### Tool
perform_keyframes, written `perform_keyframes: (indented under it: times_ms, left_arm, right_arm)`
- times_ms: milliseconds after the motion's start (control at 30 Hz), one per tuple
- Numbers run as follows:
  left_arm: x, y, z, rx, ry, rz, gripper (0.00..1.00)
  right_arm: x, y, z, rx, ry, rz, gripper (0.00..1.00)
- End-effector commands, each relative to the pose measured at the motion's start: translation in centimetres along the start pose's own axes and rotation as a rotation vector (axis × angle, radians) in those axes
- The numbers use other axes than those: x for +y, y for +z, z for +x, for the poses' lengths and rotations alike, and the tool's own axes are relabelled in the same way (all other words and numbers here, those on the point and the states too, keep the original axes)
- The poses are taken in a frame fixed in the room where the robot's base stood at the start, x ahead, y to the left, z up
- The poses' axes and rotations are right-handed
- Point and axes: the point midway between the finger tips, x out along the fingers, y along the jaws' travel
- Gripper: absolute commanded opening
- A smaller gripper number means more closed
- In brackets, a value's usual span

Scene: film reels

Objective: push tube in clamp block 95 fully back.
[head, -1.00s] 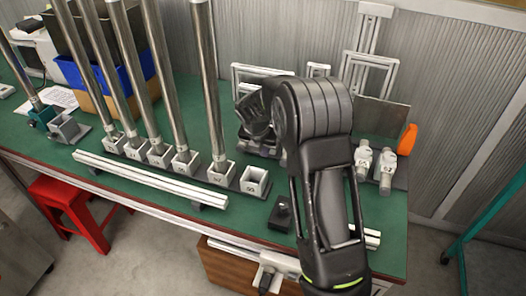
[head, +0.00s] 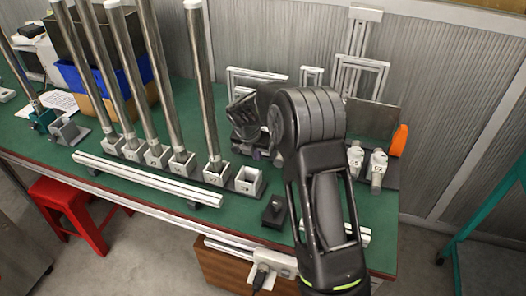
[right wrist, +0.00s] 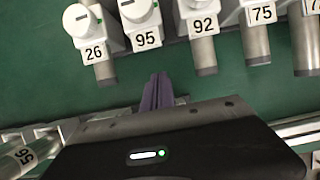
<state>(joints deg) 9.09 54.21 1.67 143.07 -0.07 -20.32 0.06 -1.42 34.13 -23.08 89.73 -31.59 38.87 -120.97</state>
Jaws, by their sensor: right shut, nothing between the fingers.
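Clamp block 95 (right wrist: 147,39) is a white block with a round knob on top, in the upper left of the right wrist view, between clamp blocks 26 (right wrist: 94,53) and 92 (right wrist: 204,25). No tube end shows sticking out below its label. My right gripper (right wrist: 160,78) is shut and empty, its dark purplish fingers pointing at block 95's front with a strip of green table seen between. In the head view my right arm hides block 95 and most of the gripper. My left gripper is not in view.
Grey tube ends stick out of blocks 26, 92 and 75 (right wrist: 262,14). Upright tubes stand in numbered sockets (head: 213,172) on the green table (head: 130,195), beside an empty socket (head: 249,180). A small black box (head: 274,211) sits near the table's front. An orange object (head: 400,140) is at right.

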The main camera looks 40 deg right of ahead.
Motion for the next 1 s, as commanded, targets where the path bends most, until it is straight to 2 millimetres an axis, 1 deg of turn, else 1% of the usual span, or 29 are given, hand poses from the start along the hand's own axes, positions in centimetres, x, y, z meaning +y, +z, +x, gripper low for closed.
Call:
perform_keyframes:
  times_ms: [33,200,300,400,567,1000]
  left_arm:
    - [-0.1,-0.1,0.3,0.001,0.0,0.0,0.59]
    - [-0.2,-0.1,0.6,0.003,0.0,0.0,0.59]
    - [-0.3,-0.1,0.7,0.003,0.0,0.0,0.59]
    - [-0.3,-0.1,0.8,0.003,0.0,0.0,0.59]
    - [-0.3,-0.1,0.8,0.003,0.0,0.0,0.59]
    - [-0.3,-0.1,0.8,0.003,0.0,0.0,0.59]
  right_arm:
    - [0.0,0.5,-1.5,-0.01,0.009,0.006,0.0]
    - [0.0,0.4,-5.4,-0.009,0.009,0.005,0.0]
    - [-0.1,0.4,-7.2,-0.008,0.007,0.005,0.0]
    - [-0.1,0.3,-8.5,-0.007,0.006,0.004,0.0]
    - [-0.1,0.3,-9.3,-0.006,0.004,0.005,0.0]
    - [-0.1,0.3,-9.4,-0.006,0.004,0.005,0.0]
